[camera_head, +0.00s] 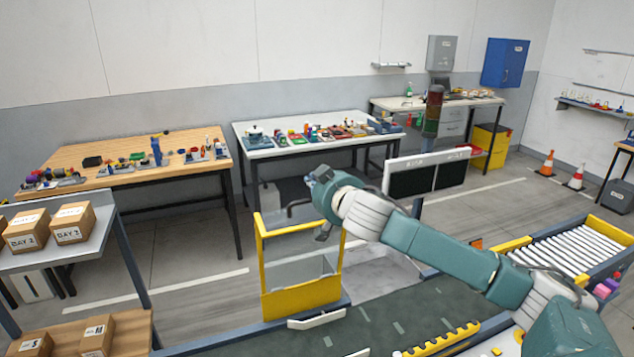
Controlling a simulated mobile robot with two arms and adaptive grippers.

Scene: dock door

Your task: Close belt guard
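The belt guard, a yellow frame with a clear panel (301,299), stands upright at the far edge of the dark green belt (380,325). My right arm reaches in from the right and covers the guard's top right corner. My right gripper (323,236) points down at the guard's upper right part, mostly hidden behind its own wrist. Only a small dark finger part shows, so I cannot tell whether it touches the frame or is open or shut. My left gripper is not in view.
A roller conveyor (575,252) with yellow side rails lies at the right. A shelf with cardboard boxes (73,224) stands at the left. A dark two-panel screen (427,176) stands behind my arm. Workbenches line the back wall, with open floor before them.

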